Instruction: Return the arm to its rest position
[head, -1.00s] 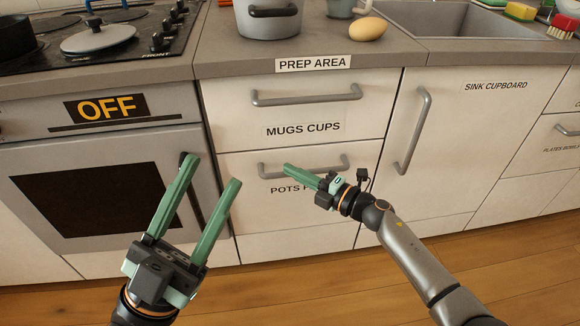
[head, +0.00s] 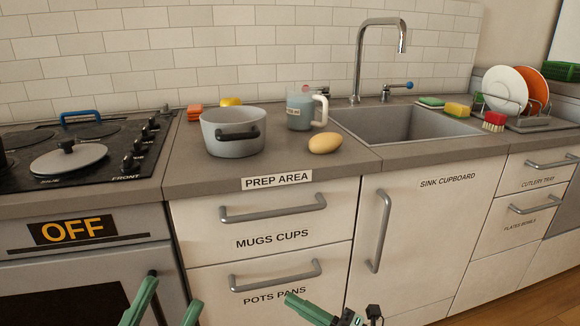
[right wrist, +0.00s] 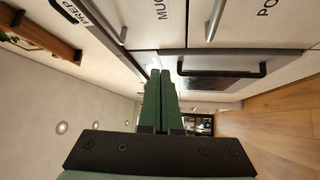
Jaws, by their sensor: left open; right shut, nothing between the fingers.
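My left gripper (head: 165,306) shows at the bottom of the head view, in front of the oven. Its two green fingers are apart with nothing between them. My right gripper (head: 294,299) is at the bottom middle of the head view, in front of the pots and pans drawer (head: 283,287). Its green fingers are together and hold nothing. In the right wrist view the fingers of my right gripper (right wrist: 160,78) lie side by side, closed. The rest of both arms is mostly below the head view's edge.
The stove (head: 110,178) is left, the sink (head: 400,128) right. The drawers and the sink cupboard (head: 414,230) are shut. Wooden floor (head: 535,303) shows at the lower right.

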